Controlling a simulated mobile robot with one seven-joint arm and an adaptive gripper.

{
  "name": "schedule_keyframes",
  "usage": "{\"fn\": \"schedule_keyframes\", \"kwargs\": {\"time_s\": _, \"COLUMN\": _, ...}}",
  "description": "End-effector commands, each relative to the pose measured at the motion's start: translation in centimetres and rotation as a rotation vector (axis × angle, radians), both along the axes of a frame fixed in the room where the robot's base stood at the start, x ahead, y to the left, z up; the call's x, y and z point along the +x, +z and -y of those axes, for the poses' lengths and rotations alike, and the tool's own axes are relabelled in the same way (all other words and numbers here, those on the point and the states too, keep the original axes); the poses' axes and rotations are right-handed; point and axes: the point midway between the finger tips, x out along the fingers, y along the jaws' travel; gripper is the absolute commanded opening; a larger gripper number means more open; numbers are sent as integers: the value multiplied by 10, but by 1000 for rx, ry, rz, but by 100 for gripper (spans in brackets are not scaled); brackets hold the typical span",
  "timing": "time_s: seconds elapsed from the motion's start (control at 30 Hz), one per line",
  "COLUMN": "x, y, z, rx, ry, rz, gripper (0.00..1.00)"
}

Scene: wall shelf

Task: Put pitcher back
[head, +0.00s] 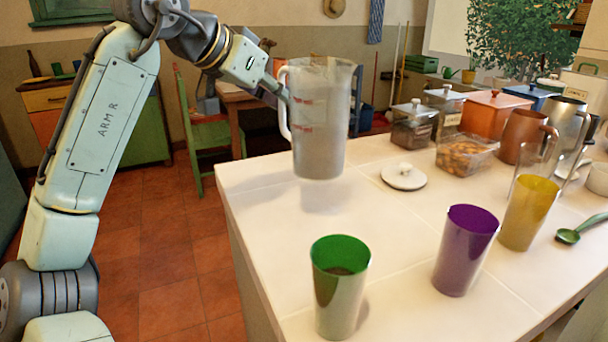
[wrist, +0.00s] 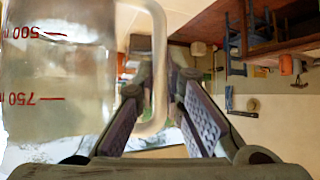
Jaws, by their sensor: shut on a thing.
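A clear measuring pitcher (head: 321,120) with red marks hangs upright a little above the left part of the white counter (head: 400,245) in the head view. My gripper (head: 284,97) is at its left side, shut on the pitcher's handle. In the wrist view the pitcher (wrist: 60,75) fills the left side, with its handle (wrist: 158,70) between the fingers of my gripper (wrist: 155,100). The pitcher looks greyish and see-through; I cannot tell surely whether it holds liquid.
Green (head: 338,290), purple (head: 465,250) and yellow (head: 528,212) cups stand on the front of the counter. A white lid (head: 404,177) lies right of the pitcher. Canisters, a clear box of brown food (head: 466,155) and a brown pitcher (head: 521,137) line the back. Counter left of the green cup is clear.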

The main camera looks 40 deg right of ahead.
Motion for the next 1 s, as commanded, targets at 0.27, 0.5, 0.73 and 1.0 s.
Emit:
{"fn": "schedule_keyframes", "kwargs": {"time_s": 0.27, "x": 0, "y": -40, "z": 0, "rx": -3, "ry": 1, "rz": -1, "gripper": 0}}
{"fn": "schedule_keyframes", "kwargs": {"time_s": 0.5, "x": 0, "y": -64, "z": -1, "rx": -2, "ry": 2, "rz": -2, "gripper": 0}}
{"fn": "schedule_keyframes", "kwargs": {"time_s": 0.73, "x": 0, "y": -80, "z": 0, "rx": -4, "ry": 1, "rz": -1, "gripper": 0}}
{"fn": "schedule_keyframes", "kwargs": {"time_s": 1.0, "x": 0, "y": -84, "z": 0, "rx": 0, "ry": 1, "rz": -1, "gripper": 10}}
